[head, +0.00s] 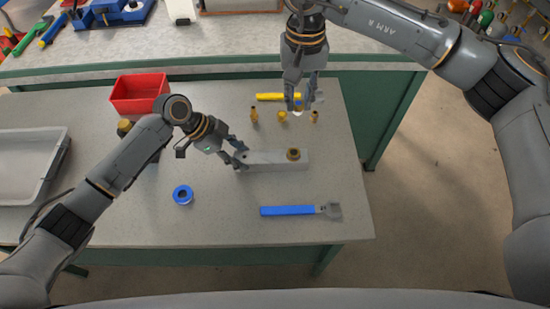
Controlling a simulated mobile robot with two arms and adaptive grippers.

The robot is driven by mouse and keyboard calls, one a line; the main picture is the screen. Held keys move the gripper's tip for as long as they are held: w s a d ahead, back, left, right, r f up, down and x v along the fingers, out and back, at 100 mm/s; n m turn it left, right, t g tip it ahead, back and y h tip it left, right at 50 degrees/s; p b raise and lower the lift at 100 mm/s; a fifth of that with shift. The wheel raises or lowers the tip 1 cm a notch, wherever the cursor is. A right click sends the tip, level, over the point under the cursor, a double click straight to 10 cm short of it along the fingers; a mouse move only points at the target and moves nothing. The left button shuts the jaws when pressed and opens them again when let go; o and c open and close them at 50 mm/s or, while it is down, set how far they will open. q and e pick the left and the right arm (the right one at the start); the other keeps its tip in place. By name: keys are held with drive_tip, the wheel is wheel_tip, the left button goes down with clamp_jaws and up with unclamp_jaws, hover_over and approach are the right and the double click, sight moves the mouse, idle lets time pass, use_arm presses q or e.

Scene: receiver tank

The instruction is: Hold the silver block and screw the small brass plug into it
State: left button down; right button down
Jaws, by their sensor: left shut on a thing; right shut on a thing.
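The silver block (262,161) lies on the grey table with a larger round brass fitting (293,154) on its right end. My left gripper (239,158) is shut on the block's left end. My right gripper (299,103) points down above the table behind the block and is shut on a small part, apparently the small brass plug (298,109). Its lower end looks white, and the fingers hide most of it. The plug is apart from the block.
Brass fittings stand behind the block: one on the left (254,115), one in the middle (283,117), one on the right (314,117). A yellow-handled tool (271,97) lies behind them. A blue ring (183,195), blue-handled tool (287,211), red bin (139,93) and grey tray (48,143) surround free table.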

hover_over(294, 153)
wheel_tip(294, 153, down, 14)
drive_tip(key=shift+f, duration=0.15)
idle(0.6)
drive_tip(key=n, duration=0.3)
drive_tip(key=shift+n, duration=0.4)
drive_tip(key=n, duration=0.4)
drive_tip(key=shift+f, duration=0.4)
idle(0.4)
